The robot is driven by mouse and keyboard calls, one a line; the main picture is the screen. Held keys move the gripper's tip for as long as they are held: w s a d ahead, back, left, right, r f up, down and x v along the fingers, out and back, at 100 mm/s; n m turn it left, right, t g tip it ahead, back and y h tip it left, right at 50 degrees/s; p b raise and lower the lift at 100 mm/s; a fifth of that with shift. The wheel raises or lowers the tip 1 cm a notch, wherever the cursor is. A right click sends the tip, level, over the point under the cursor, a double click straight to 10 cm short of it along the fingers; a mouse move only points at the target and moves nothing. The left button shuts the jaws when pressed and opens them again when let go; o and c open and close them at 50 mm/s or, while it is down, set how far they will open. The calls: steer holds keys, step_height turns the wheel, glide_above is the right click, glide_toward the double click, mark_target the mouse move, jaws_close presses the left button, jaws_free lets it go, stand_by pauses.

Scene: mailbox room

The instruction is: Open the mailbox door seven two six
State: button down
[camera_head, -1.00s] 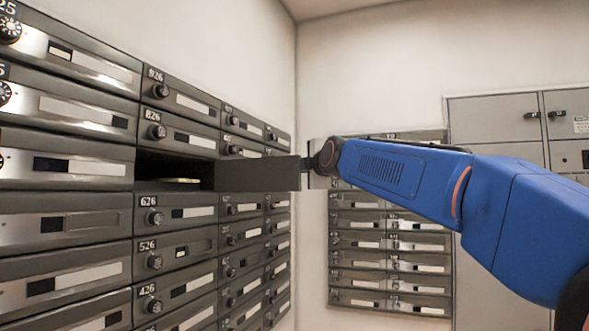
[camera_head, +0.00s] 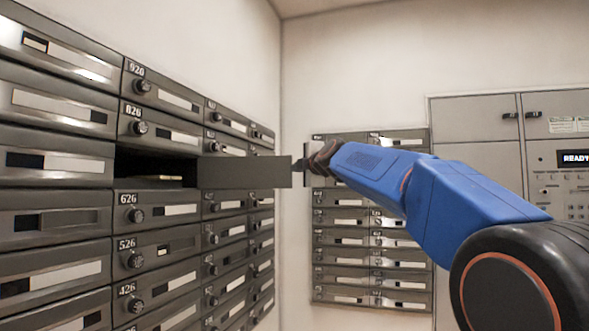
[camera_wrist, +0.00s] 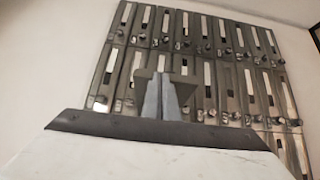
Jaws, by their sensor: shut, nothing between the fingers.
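The door of mailbox 726 (camera_head: 245,172) stands open in the head view, between the rows marked 826 and 626. It is a flat dark panel sticking out to the right of its opening. The opening (camera_head: 150,168) is dark inside, with a thin pale item (camera_head: 157,178) lying in it. My gripper (camera_head: 299,165) is at the free right end of the door, shut and empty. I cannot tell whether it touches the door. In the wrist view my gripper's fingers (camera_wrist: 161,97) are together, in front of rows of mailboxes.
Closed mailboxes, such as 826 (camera_head: 160,129) and 626 (camera_head: 160,211), surround the opening. Another mailbox bank (camera_head: 370,245) hangs on the back wall. Grey lockers (camera_head: 475,120) and a panel with a lit display (camera_head: 573,158) stand at the right.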

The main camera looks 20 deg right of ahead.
steer(key=w+d+n+g+y, duration=0.1)
steer(key=w+d+n+y, duration=0.2)
steer(key=w, duration=0.5)
steer(key=shift+w+d+y, duration=0.15)
steer(key=shift+d+y, duration=0.65)
steer(key=shift+d, duration=0.05)
steer(key=v, duration=1.7)
steer(key=shift+s, duration=0.2)
